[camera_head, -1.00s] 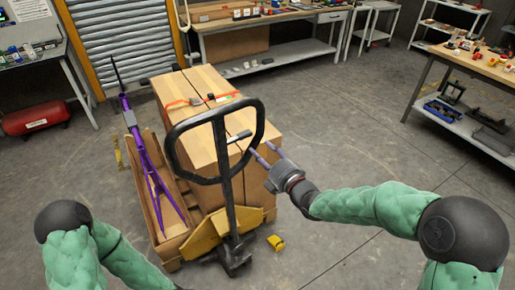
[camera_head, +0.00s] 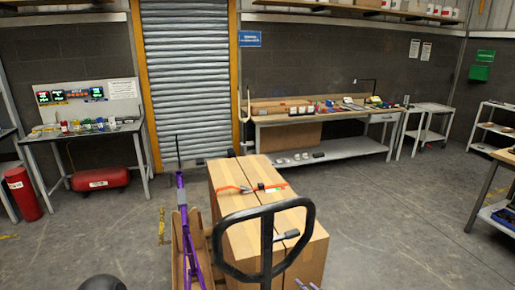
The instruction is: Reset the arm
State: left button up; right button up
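Only the purple-grey fingertips of my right gripper (camera_head: 307,285) show, at the bottom edge just right of the black loop handle (camera_head: 264,245). The two tips stand apart with nothing seen between them. The rest of my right arm is below the picture. My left gripper is not in view; only a dark rounded joint of my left arm (camera_head: 103,283) shows at the bottom left.
Cardboard boxes (camera_head: 245,190) stand behind the handle, with a purple frame (camera_head: 184,225) in a wooden crate to their left. A workbench (camera_head: 330,120) and roller shutter (camera_head: 187,80) line the back. Floor at right (camera_head: 385,220) is clear.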

jog(key=s+a+f+m+g, duration=0.1)
jog(key=s+f+m+g, duration=0.3)
jog(key=f, duration=0.5)
jog(key=s+a+f+m+g, duration=0.1)
jog(key=s+f+m+g, duration=0.1)
jog(key=s+f+m, duration=0.5)
jog(key=s+a+f+m+g, duration=0.1)
jog(key=s+f+m+g, duration=0.2)
jog(key=s+f, duration=0.3)
jog(key=s+a+f+m+g, duration=0.2)
jog(key=s+f+m+g, duration=0.1)
jog(key=s+f, duration=0.4)
jog(key=s, duration=0.2)
jog(key=shift+s+a+m+g+h, duration=0.25)
jog(key=shift+s+m+g+h, duration=0.05)
jog(key=shift+m+g+h, duration=0.1)
